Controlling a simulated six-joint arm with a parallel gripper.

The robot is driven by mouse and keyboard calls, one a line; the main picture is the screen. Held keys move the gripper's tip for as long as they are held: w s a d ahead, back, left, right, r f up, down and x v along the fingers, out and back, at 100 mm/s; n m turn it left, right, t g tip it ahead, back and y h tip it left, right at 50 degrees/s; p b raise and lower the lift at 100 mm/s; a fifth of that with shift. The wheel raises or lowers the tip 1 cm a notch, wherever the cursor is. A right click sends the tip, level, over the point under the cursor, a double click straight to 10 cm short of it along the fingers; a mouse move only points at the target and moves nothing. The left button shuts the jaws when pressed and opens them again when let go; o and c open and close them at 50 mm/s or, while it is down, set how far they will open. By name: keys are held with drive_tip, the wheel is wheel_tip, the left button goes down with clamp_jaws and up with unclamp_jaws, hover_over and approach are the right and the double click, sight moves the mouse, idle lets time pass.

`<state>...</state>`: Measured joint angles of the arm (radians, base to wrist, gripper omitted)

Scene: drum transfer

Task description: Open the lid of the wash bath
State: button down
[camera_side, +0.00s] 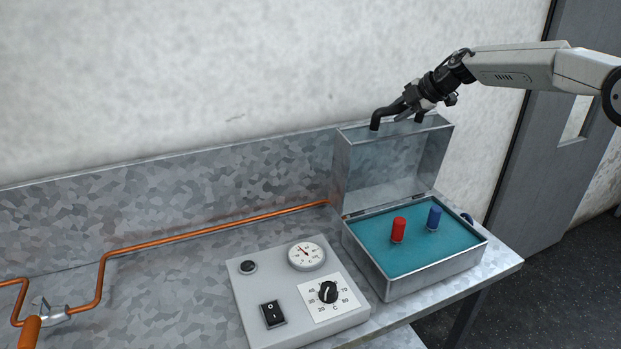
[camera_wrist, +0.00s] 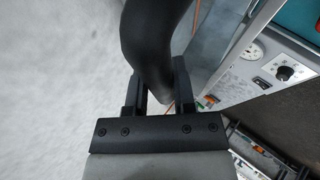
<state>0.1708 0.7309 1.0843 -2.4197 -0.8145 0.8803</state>
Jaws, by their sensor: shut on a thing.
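The wash bath (camera_side: 400,288) is a metal box at the right of the bench, filled with teal liquid. Its metal lid (camera_side: 385,165) stands raised, roughly upright on the hinge at the back edge. A black handle (camera_side: 376,118) is on the lid's upper edge. My gripper (camera_side: 408,103) is shut on the handle at the top of the lid. In the wrist view the dark curved handle (camera_wrist: 152,35) runs between the fingers. A red-topped drum (camera_side: 399,229) and a blue-topped drum (camera_side: 434,217) stand in the liquid.
A grey control box (camera_side: 290,318) with a dial gauge, knob and switch stands left of the bath. An orange pipe (camera_side: 190,234) runs along the back of the bench. A pale wall is close behind the lid.

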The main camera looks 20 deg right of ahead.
sight(389, 122)
drive_tip(key=shift+w+f+g, duration=0.15)
drive_tip(key=shift+w+g, duration=0.55)
drive_tip(key=shift+w, duration=0.9)
drive_tip(key=shift+w+a, duration=0.1)
drive_tip(key=shift+c, duration=2.2)
unclamp_jaws()
drive_tip(key=shift+v, duration=3.9)
drive_tip(key=shift+a, duration=0.1)
